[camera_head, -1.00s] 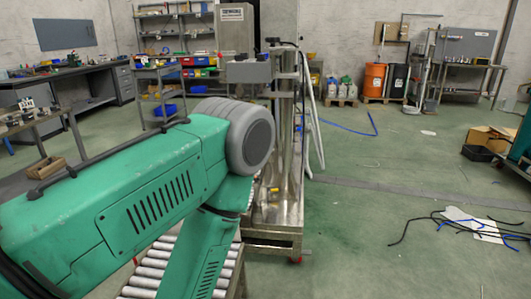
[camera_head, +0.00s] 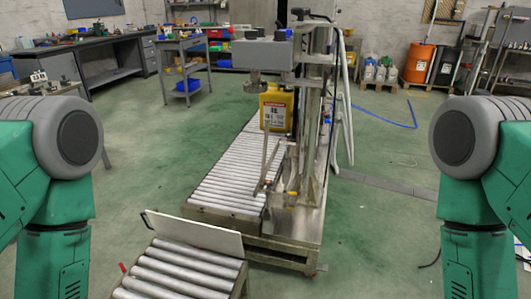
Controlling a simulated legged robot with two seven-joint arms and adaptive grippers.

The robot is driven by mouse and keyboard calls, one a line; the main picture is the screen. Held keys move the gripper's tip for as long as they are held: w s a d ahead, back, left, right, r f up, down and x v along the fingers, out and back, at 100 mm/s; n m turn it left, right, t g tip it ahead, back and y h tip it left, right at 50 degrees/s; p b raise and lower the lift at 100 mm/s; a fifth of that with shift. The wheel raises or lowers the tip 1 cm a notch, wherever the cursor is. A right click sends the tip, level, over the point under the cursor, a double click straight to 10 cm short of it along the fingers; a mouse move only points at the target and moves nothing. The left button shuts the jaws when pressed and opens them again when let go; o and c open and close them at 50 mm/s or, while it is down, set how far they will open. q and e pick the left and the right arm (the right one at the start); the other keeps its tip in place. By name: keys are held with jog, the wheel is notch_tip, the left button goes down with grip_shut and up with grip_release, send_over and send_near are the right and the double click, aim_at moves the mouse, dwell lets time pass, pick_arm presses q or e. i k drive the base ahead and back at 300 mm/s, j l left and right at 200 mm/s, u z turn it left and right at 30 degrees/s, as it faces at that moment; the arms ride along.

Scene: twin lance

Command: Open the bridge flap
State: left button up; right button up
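A pale flat panel, which looks like the bridge flap (camera_head: 193,234), stands raised and tilted at the far end of the short near roller section (camera_head: 182,270). A thin dark bar (camera_head: 145,217) shows at its left end. Beyond it is a gap, then the longer roller conveyor (camera_head: 225,178). My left arm comes in at the left edge and my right arm at the right edge, both well to the sides of the panel. Both grippers are out of the picture.
A yellow canister (camera_head: 276,108) stands on the far conveyor, beneath a grey machine head (camera_head: 262,54) on a metal post frame. A blue hose (camera_head: 390,119) lies on the floor at right. Green floor (camera_head: 375,220) is clear between the conveyor and my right arm.

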aim_at(218, 239)
jog(key=k+j, duration=0.2)
jog(key=k, duration=0.15)
jog(key=k+j, duration=0.15)
jog(key=j, duration=0.2)
jog(key=k+j, duration=0.15)
jog(key=j, duration=0.2)
jog(key=k+j, duration=0.15)
jog(key=j, duration=0.2)
jog(key=k+j, duration=0.15)
jog(key=j, duration=0.25)
jog(key=i+j, duration=0.2)
jog(key=j, duration=0.2)
jog(key=i+j, duration=0.25)
jog(key=j, duration=0.15)
jog(key=i+z, duration=0.2)
jog(key=z, duration=0.3)
jog(key=i+j+z, duration=0.15)
jog(key=z, duration=0.35)
jog(key=i+j, duration=0.05)
